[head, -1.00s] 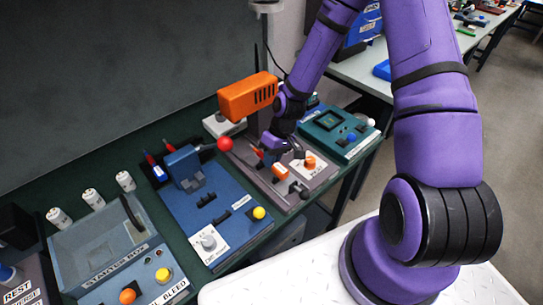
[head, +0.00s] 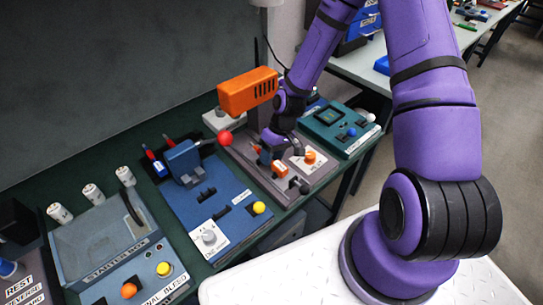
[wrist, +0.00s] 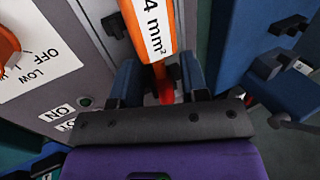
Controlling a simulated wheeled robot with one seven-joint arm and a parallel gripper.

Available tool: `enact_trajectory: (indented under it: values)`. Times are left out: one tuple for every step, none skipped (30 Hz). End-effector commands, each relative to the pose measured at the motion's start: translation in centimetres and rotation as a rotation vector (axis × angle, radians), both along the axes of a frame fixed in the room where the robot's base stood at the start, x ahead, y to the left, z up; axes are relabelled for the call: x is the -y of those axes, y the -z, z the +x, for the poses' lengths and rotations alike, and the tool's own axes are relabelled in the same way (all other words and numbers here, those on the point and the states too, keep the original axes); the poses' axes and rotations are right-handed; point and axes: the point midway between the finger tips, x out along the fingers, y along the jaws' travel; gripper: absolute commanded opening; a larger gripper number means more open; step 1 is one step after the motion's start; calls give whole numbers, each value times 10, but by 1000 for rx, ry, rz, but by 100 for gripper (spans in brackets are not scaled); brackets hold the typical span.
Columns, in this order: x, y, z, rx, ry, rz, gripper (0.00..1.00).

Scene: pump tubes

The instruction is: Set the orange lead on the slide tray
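The orange lead (head: 279,169) lies on the grey panel (head: 285,195) below my gripper (head: 273,155). In the wrist view its orange body (wrist: 152,30) carries a white "4 mm²" label, and a red part (wrist: 165,88) runs back between the fingers. The two dark blue fingers of my gripper (wrist: 160,78) stand on either side of the lead, close to it, with narrow gaps visible beside the red part. The fingertips' contact with the lead is hard to see. I cannot make out for certain which part is the slide tray.
A blue panel with a red-balled lever (head: 225,138) stands left of the grey panel. A teal panel (head: 345,130) is on the right. A large orange box (head: 248,91) rises behind. An orange dial (head: 310,157) sits near my gripper.

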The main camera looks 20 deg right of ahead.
Motion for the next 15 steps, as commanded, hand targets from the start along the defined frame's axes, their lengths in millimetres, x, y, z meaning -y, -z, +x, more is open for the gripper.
enact_trajectory:
  values:
    - [0,0,0,0,0,0,40]
    - [0,0,0,0,0,0,40]
    - [0,0,0,0,0,0,40]
    - [0,0,0,0,0,0,40]
    - [0,0,0,0,0,0,40]
    - [0,0,0,0,0,0,40]
    - [0,-1,0,0,0,0,40]
    - [1,-1,0,1,0,0,40]
    - [1,-3,1,1,0,0,40]
    - [2,-5,1,2,1,0,40]
    - [3,-8,2,2,1,0,40]
    - [5,-12,3,3,1,0,40]
    - [7,-16,3,3,2,-1,40]
    - [9,-20,4,4,2,-1,40]
    - [11,-27,5,4,2,-1,40]
